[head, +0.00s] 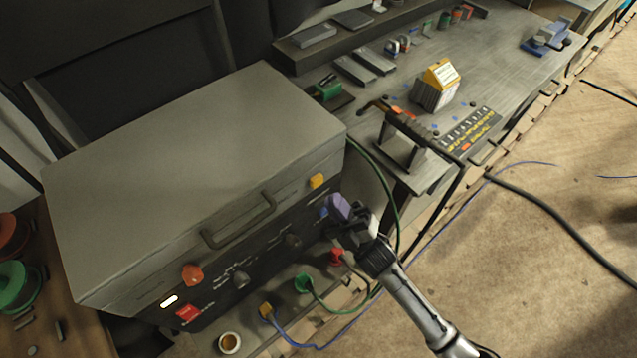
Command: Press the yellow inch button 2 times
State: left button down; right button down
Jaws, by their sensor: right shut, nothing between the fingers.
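A grey welding-type box (190,180) with a dark front panel fills the left of the head view. My right gripper (338,212) is shut and empty, at the right end of that panel; whether it touches the panel I cannot tell. A yellow-orange piece (317,181) sits just above and left of the gripper, near the lid edge. An orange piece (192,275) sits on the same edge farther left. No label is readable, so I cannot tell which is the inch button; part of the panel is hidden behind the gripper. My left gripper is not in view.
Green (303,283), red and yellow plugs with cables are below. A cluttered workbench (490,65) stands behind right. The floor at right has loose cables.

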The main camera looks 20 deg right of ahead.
aim_at(317, 181)
jog(key=shift+w+a, duration=0.4)
jog(key=shift+w, duration=0.45)
dwell(0.5)
dwell(0.6)
jog(key=shift+w+a, duration=0.1)
jog(key=shift+w, duration=0.15)
dwell(0.4)
jog(key=shift+w, duration=0.2)
jog(key=shift+a, duration=0.1)
dwell(0.5)
